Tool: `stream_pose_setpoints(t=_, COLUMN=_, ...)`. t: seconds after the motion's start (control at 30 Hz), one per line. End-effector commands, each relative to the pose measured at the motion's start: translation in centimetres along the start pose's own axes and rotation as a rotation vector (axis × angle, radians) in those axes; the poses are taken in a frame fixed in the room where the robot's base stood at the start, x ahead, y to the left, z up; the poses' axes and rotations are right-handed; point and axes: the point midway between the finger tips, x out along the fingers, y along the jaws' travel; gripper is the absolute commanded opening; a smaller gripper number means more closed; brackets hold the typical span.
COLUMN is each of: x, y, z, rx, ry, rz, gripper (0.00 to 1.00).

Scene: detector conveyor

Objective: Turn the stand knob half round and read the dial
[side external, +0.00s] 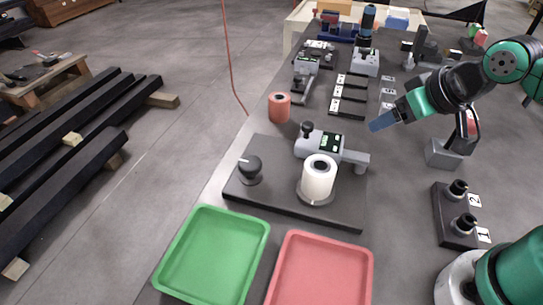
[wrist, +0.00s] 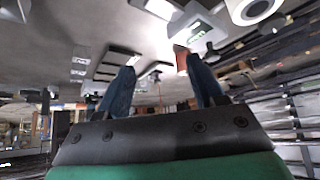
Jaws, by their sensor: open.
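The dark stand plate (side external: 335,218) lies mid-table in the side external view. A black knob (side external: 250,168) with a white mark stands at its left end. A white hollow cylinder (side external: 318,178) stands upright on a grey round base near the front. Behind it is a grey instrument (side external: 347,155) with a small dark display (side external: 330,141); its reading is too small to make out. My gripper (side external: 374,125) is open and empty, above and right of the instrument, well away from the knob. Its two blue fingers stand apart in the wrist view (wrist: 160,64).
A green tray (side external: 168,250) and a red tray (side external: 368,262) sit in front. An orange cylinder (side external: 279,107) stands behind the stand; it shows by a finger in the wrist view (wrist: 181,61). A block with knobs marked 1 and 2 (side external: 447,226) is at right. More instruments stand farther back.

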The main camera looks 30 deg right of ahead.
Motion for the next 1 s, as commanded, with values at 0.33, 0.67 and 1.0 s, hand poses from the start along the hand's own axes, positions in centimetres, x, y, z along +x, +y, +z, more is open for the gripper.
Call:
stream_pose_setpoints(t=0.33, x=0.0, y=0.0, z=0.0, rx=0.000, ry=0.000, rz=0.000, gripper=0.62)
stream_pose_setpoints(t=0.67, x=-0.1, y=-0.5, z=-0.7, rx=0.026, ry=-0.020, rz=-0.011, gripper=0.84)
stream_pose_setpoints(t=1.0, x=1.4, y=-6.1, z=-5.8, rx=0.310, ry=-0.253, rz=-0.034, gripper=0.84)
